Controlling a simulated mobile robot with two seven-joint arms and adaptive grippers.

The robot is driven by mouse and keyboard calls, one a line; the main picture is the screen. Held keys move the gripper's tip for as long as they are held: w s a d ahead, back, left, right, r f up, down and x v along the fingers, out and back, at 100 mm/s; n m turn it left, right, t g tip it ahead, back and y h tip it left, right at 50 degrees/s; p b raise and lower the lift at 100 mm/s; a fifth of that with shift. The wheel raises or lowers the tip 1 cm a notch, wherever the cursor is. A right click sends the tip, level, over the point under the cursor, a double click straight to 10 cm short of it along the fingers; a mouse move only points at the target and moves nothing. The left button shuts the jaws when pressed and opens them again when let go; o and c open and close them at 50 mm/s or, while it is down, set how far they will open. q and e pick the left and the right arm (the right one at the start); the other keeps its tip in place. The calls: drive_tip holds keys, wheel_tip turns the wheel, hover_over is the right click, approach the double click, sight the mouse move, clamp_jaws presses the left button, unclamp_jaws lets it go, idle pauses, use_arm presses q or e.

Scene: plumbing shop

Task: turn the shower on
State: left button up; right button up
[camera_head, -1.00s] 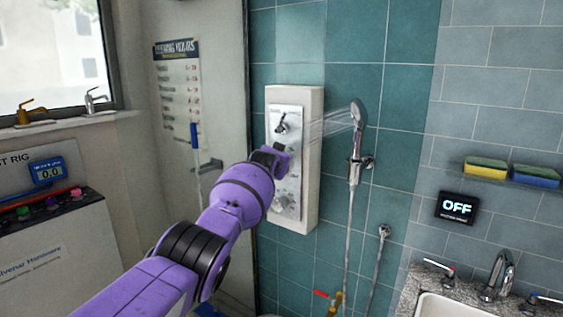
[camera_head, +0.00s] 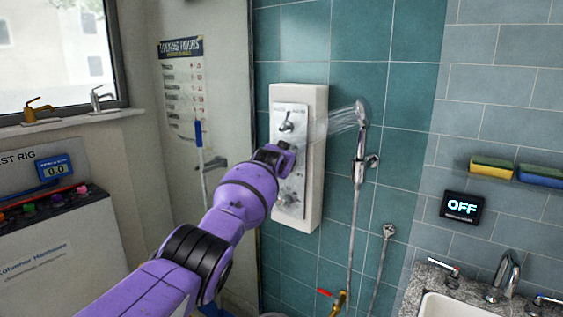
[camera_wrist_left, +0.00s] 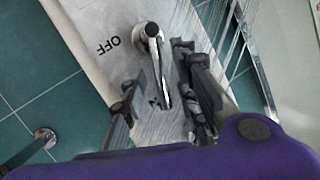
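A white shower control panel (camera_head: 314,160) is mounted on the teal tiled wall. Its upper lever (camera_head: 287,125) is chrome; a lower knob (camera_head: 289,197) sits beneath. The hand shower (camera_head: 361,125) hangs right of the panel, and water streams (camera_head: 335,122) come from its head. My left gripper (camera_head: 285,152) is at the panel, just below the upper lever. In the left wrist view the gripper (camera_wrist_left: 163,105) is open, with the lever (camera_wrist_left: 152,55) reaching down between its fingers beside the printed "OFF". Contact with the fingers cannot be told. My right gripper is not in view.
A sink (camera_head: 465,305) with a faucet is at lower right. A test rig box (camera_head: 60,240) stands at left, below the window. A hose hangs below the hand shower.

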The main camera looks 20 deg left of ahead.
use_arm(q)
drive_tip(key=v, duration=1.1)
drive_tip(key=shift+s, duration=0.3)
